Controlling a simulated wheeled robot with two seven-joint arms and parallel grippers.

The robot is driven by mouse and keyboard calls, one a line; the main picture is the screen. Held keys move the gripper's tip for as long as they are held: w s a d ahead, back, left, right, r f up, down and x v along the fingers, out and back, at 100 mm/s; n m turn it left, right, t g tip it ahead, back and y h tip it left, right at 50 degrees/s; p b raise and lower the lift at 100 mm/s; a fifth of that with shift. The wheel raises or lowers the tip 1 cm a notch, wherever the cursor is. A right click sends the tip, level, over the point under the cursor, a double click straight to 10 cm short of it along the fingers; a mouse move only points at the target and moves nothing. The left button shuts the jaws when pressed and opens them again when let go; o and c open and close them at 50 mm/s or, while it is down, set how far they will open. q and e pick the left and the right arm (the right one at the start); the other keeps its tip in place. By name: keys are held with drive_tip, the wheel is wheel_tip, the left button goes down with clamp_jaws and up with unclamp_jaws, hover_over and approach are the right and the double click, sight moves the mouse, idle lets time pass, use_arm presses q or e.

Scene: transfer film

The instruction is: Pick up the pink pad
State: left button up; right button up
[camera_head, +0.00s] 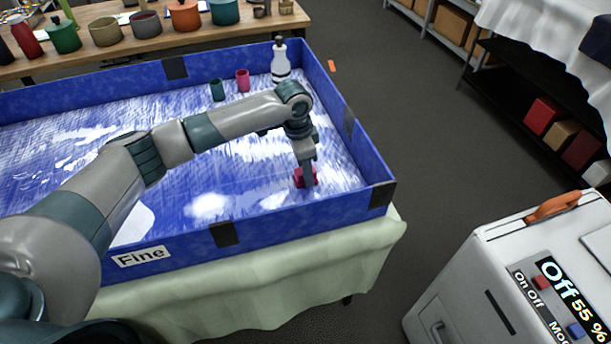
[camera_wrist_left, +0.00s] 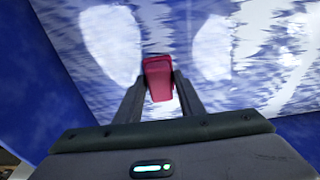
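The pink pad (camera_head: 298,178) is a small dark pink-red block in the blue-walled tray, near its front right corner. My left gripper (camera_head: 306,180) points down at it and hides part of it. In the left wrist view the pad (camera_wrist_left: 158,80) lies between the two fingertips of the left gripper (camera_wrist_left: 160,82), tilted a little. The fingers lie close along its sides; whether they press on it I cannot tell. Whether the pad touches the tray floor is also unclear. My right gripper is not in view.
The blue tray (camera_head: 345,130) has raised walls and a floor with blue and white patches. A white bottle (camera_head: 281,65), a pink cup (camera_head: 242,80) and a green cup (camera_head: 217,90) stand at its back. A white machine (camera_head: 500,270) stands at the right.

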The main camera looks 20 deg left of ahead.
use_arm(q)
drive_tip(key=shift+c, duration=1.2)
drive_tip(key=shift+r, duration=0.1)
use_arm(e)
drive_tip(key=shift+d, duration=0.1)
